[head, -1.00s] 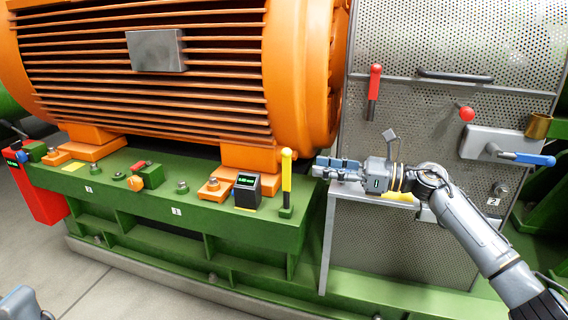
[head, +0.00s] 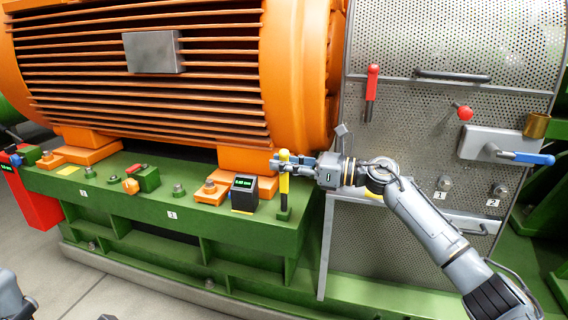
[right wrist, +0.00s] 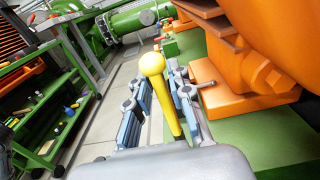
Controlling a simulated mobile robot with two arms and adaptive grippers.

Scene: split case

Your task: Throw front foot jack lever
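The front foot jack lever is a yellow-handled lever (head: 284,186) standing upright on the front right corner of the green base frame (head: 240,219). My right gripper (head: 284,163) reaches it from the right, with its fingers at the upper part of the handle. In the right wrist view the yellow lever (right wrist: 153,64) stands between the two blue-grey fingers, with gaps visible on both sides, so the gripper is open around it. At the lower left edge of the head view, a grey part of my left arm shows; its finger state is unclear.
A black gauge with a green display (head: 243,192) stands just left of the lever. The orange motor (head: 200,90) rises behind. A perforated guard panel (head: 400,130) with a red lever (head: 371,85) and a blue-handled lever (head: 535,158) is at right.

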